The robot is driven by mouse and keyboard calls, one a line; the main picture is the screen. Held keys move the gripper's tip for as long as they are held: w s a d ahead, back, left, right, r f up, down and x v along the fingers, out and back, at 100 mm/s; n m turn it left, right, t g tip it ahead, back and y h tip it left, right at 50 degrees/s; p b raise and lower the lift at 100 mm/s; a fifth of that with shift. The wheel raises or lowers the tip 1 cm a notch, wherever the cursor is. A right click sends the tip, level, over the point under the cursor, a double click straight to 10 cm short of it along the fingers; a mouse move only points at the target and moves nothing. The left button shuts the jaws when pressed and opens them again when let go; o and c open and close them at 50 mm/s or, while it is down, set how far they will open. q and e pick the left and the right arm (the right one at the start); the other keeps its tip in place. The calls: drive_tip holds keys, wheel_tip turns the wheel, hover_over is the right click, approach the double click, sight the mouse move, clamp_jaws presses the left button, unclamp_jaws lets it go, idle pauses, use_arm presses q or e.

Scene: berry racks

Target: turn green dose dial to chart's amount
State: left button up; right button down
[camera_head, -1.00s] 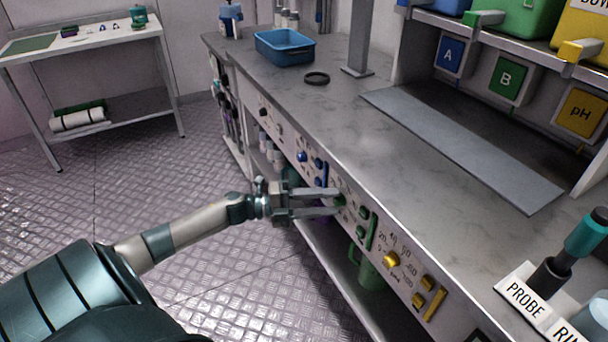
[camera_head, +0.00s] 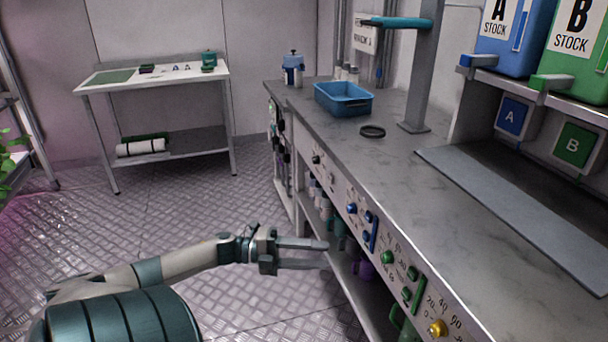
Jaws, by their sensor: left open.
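The round green dial (camera_head: 387,258) sits on the bench's front panel, with a printed scale around it too small to read. Two green buttons (camera_head: 412,273) and a green bar are to its right. My left gripper (camera_head: 326,254) is open and empty, left of the green dial and apart from it, its fingers pointing at the panel. My right gripper is not in view.
A blue dial (camera_head: 351,208) and a yellow dial (camera_head: 437,328) flank the green one on the panel. A blue tray (camera_head: 343,99) and a black ring (camera_head: 372,131) lie on the bench. Bottles stand on the lower shelf. The floor left of the bench is clear.

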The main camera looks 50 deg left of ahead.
use_arm(q)
drive_tip(key=v, duration=0.3)
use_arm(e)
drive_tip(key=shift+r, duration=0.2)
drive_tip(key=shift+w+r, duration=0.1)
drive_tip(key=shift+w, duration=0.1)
use_arm(q)
drive_tip(key=shift+f, duration=0.1)
